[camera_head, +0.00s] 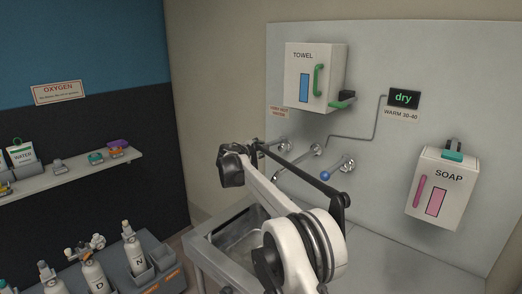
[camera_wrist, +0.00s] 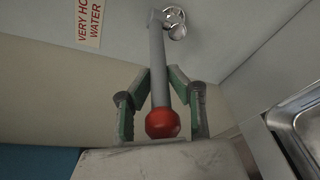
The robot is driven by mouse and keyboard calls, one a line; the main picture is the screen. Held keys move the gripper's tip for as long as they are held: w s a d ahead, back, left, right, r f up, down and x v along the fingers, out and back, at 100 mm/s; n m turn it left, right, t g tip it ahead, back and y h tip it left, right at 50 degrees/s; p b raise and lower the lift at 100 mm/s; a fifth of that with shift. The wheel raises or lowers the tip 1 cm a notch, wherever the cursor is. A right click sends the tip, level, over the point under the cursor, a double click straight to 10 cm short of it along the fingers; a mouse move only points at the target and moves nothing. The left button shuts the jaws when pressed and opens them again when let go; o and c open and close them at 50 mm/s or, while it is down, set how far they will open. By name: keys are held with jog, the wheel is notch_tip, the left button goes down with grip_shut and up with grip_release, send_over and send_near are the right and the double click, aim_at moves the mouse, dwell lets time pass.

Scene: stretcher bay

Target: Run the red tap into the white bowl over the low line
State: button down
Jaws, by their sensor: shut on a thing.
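In the wrist view, the red tap is a grey lever with a red ball knob (camera_wrist: 162,124) at its near end, and it runs to a chrome mount on the wall. My gripper (camera_wrist: 158,76) has its green-padded fingers closed around the lever, with the red knob between them. In the head view, my arm hides the red knob and the fingers. The spout (camera_head: 300,160) shows beside the arm, and the blue-knobbed tap (camera_head: 326,175) is right of it. The metal sink (camera_head: 205,247) is below, partly behind my arm. I see no white bowl in either view.
A wall display (camera_head: 404,98) reads "dry" above a "WARM 30-40" label. A towel box (camera_head: 307,75) and a soap box (camera_head: 441,190) hang on the wall panel. A shelf (camera_head: 70,172) and bottles (camera_head: 95,277) stand at the left. The sink edge (camera_wrist: 270,120) is right of my gripper.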

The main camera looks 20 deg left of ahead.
jog(key=c, duration=1.6)
grip_release()
jog(key=shift+c, duration=0.2)
jog(key=shift+s, duration=0.1)
jog(key=v, duration=1.2)
jog(key=shift+d, duration=0.1)
